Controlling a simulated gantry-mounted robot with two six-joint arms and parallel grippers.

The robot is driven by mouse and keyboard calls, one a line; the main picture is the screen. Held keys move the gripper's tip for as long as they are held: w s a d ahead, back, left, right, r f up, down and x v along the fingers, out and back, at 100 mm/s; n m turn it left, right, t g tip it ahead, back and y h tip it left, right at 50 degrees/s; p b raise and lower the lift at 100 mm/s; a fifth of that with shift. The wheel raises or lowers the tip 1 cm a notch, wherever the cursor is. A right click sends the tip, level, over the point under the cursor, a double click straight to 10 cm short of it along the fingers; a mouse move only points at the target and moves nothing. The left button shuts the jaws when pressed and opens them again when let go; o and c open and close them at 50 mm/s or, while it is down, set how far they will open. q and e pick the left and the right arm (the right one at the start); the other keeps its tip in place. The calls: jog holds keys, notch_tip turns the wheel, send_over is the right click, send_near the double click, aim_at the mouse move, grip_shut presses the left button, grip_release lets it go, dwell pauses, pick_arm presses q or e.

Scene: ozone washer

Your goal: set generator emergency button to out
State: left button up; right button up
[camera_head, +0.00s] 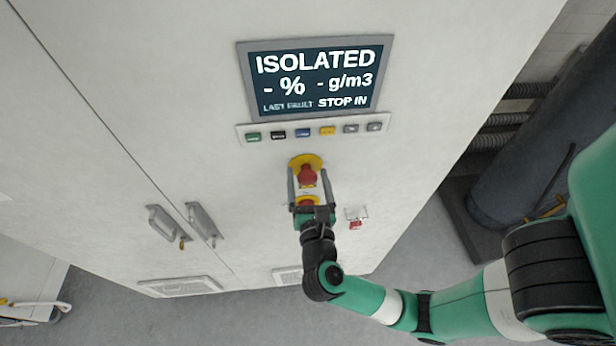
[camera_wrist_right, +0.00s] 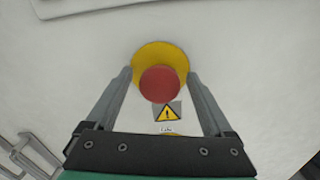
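The emergency button (camera_head: 307,174) is a red mushroom head on a round yellow plate, on the white cabinet front below the display. In the right wrist view the button (camera_wrist_right: 160,84) sits between the fingertips, toward the far end of the fingers. My right gripper (camera_head: 309,176) is open, with one finger on each side of the red head. In the right wrist view the fingers (camera_wrist_right: 160,80) show a gap on both sides of it; I cannot tell whether they touch the yellow plate. The display (camera_head: 316,78) reads "ISOLATED" and "STOP IN". My left gripper is not in view.
A row of small coloured buttons (camera_head: 315,130) lies just above the emergency button. A small red switch (camera_head: 356,222) is to the right of the gripper. Door handles (camera_head: 204,222) stick out at left. A dark tank (camera_head: 530,150) stands at right.

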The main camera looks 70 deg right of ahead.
jog(key=b+v, duration=0.3)
jog(key=v, duration=0.8)
jog(key=shift+s+a, duration=0.2)
jog(key=shift+a, duration=0.05)
